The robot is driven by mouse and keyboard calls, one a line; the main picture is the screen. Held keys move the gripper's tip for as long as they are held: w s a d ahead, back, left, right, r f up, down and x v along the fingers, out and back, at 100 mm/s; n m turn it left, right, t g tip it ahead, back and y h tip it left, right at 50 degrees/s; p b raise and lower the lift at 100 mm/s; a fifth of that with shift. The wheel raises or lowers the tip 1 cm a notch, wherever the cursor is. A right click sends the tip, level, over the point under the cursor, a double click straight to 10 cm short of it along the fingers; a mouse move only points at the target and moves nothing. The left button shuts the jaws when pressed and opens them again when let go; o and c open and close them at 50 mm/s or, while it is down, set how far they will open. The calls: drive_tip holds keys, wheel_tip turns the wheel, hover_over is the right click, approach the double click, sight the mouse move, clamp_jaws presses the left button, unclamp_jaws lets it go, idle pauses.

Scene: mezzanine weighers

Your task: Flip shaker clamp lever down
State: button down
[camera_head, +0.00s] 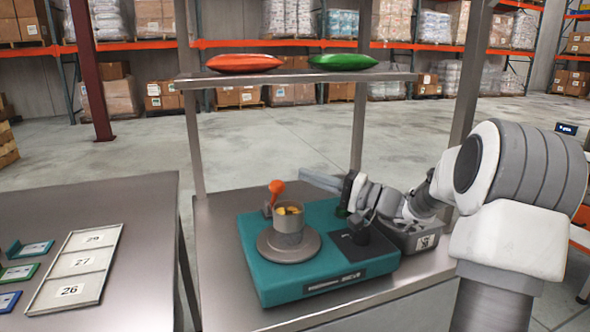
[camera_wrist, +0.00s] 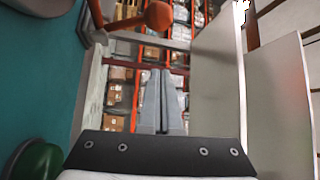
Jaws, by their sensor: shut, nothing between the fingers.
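The shaker (camera_head: 318,250) is a teal box on the steel bench, with a grey round platform and a cup (camera_head: 289,218) holding yellow pieces. The clamp lever (camera_head: 277,188) has an orange knob and stands up behind the cup, leaning slightly. In the wrist view the orange knob (camera_wrist: 158,15) is at the top, beyond my fingertips, with a gap between them. My gripper (camera_head: 303,174) is shut and empty, to the right of the lever at about knob height in the head view. The shut fingers also show in the wrist view (camera_wrist: 161,75). The lever's foot is partly hidden by the cup.
A green button (camera_head: 341,212) sits on the shaker's far right, beside my gripper. A grey bin (camera_head: 413,238) stands right of the shaker. A shelf (camera_head: 295,77) with red and green bags crosses above. A side table (camera_head: 130,280) with a numbered tray (camera_head: 78,262) is at left.

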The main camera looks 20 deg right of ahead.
drive_tip(key=s+d+f, duration=0.1)
drive_tip(key=d, duration=0.1)
drive_tip(key=s+d+f, duration=0.1)
drive_tip(key=s, duration=0.1)
drive_tip(key=shift+s+d+f+p, duration=0.2)
drive_tip(key=shift+d+f+p, duration=0.1)
drive_tip(key=shift+d+f, duration=0.1)
drive_tip(key=shift+d, duration=0.1)
